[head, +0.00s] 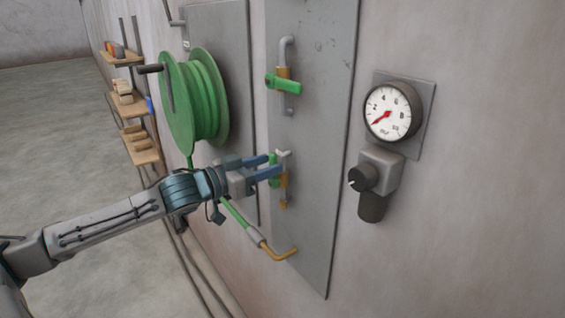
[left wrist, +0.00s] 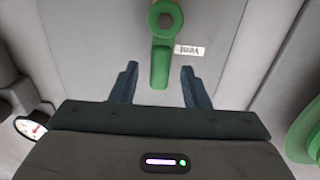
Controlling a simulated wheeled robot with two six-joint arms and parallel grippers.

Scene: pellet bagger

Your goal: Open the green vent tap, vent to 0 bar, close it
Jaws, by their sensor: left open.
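The green vent tap handle (left wrist: 160,62) shows in the left wrist view, hanging from a round pivot, beside a small label reading "vent" (left wrist: 189,50). In the head view the tap (head: 274,170) is on the lower brass fitting of the grey panel, partly hidden by my gripper. My left gripper (head: 275,165) is open at the tap. In the left wrist view the handle's end lies between its two fingertips (left wrist: 158,85), with a gap on each side. The pressure gauge (head: 395,100) has a red needle pointing to the lower left, below the 2. My right gripper is not in view.
A second green tap (head: 284,84) sits higher on the panel (head: 317,130). A green hose reel (head: 205,105) is on the wall to the left. A black knob (head: 361,178) is below the gauge.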

